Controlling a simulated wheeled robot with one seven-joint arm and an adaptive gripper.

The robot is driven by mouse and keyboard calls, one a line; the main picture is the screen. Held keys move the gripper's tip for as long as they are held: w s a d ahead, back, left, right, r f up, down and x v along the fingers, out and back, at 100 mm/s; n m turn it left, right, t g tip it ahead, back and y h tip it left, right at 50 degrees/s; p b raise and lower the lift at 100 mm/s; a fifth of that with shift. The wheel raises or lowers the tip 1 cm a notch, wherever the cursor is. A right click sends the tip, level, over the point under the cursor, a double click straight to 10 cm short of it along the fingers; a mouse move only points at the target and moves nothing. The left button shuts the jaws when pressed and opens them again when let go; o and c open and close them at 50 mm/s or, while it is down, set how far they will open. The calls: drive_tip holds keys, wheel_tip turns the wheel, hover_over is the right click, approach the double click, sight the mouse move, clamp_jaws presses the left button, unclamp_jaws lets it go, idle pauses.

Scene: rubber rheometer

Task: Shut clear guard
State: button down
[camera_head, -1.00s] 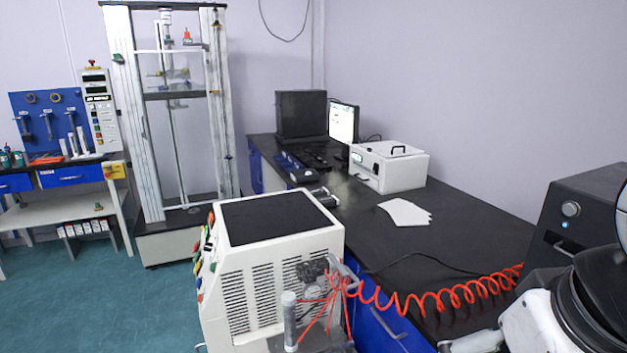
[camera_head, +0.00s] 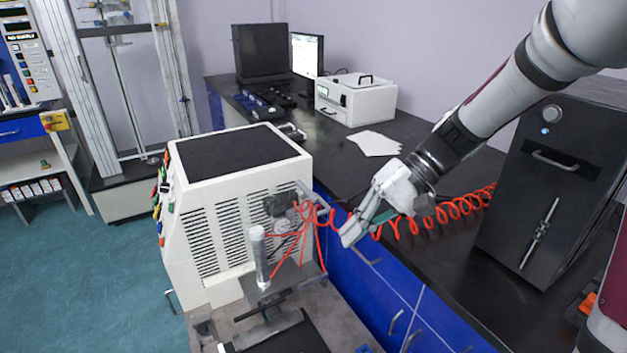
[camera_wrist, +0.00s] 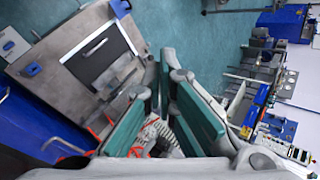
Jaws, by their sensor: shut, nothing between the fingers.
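The rheometer is a cream cabinet (camera_head: 235,205) with side vents and a black top, in the middle of the head view. A clear upright cylinder (camera_head: 258,258) stands at its front, above a grey lower platform. I cannot make out a clear guard panel for certain in either view. My gripper (camera_head: 348,237) is shut and empty, to the right of the cabinet's front and apart from it, beside the red hoses. In the wrist view its green-padded fingers (camera_wrist: 170,75) fill the middle. A grey deck with a dark framed panel (camera_wrist: 98,52) lies beyond them at upper left.
A red coiled hose (camera_head: 440,215) runs behind my gripper to the right. The black bench (camera_head: 330,155) holds a white box (camera_head: 355,98), papers (camera_head: 373,144) and a black cabinet (camera_head: 550,190). Blue drawers (camera_head: 375,285) stand below. Open green floor (camera_head: 100,280) lies at left.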

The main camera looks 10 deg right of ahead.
drive_tip(key=w+d+f+m+t+y+b, duration=0.3)
drive_tip(key=w+d+f+t+y, duration=0.25)
drive_tip(key=w, duration=0.35)
drive_tip(key=w+d+f+m+t+y+b, duration=0.2)
drive_tip(key=w+d+f+t+y, duration=0.3)
drive_tip(key=w, duration=0.5)
drive_tip(key=w+a+g+h, duration=0.1)
drive_tip(key=w+a, duration=0.3)
drive_tip(key=a, duration=0.4)
drive_tip(key=shift+a+b, duration=0.4)
drive_tip(key=shift+a+r+g+h, duration=0.1)
drive_tip(key=shift+r+g+h, duration=0.05)
drive_tip(key=shift+g+h, duration=0.2)
